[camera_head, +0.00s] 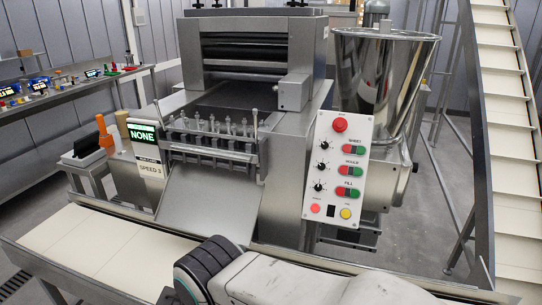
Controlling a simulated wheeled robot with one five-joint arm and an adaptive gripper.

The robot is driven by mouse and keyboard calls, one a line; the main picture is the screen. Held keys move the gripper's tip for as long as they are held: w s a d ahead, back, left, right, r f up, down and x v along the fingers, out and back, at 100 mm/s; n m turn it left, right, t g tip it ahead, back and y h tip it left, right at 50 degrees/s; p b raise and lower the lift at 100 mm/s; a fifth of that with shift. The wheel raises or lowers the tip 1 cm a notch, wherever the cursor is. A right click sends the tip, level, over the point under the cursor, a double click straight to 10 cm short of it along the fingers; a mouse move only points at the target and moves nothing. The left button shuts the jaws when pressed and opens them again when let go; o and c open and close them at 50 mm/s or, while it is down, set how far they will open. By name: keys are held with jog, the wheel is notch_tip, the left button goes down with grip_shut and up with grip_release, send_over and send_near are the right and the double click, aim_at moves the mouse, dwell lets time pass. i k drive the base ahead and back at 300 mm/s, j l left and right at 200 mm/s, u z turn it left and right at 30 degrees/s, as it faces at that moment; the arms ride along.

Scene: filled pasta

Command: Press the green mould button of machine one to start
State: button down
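The machine's white control panel (338,165) faces me right of centre, tilted slightly. Its middle row, labelled MOULD, has a red button on the left and the green mould button (356,171) on the right. The rows above and below, SHEET and FILL, have similar red and green pairs. Nothing covers the panel. My arm's pale link and dark ribbed joint lie across the bottom of the view, below and apart from the panel. My gripper's fingers are not visible.
A large red button (340,124) tops the panel. A display (142,133) reads NONE, with SPEED 3 below. A steel hopper (380,80) stands behind the panel, and a sloping conveyor (505,125) rises at right. A pale belt (80,245) runs along the front left.

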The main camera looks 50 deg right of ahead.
aim_at(358, 172)
jog(key=z, duration=2.1)
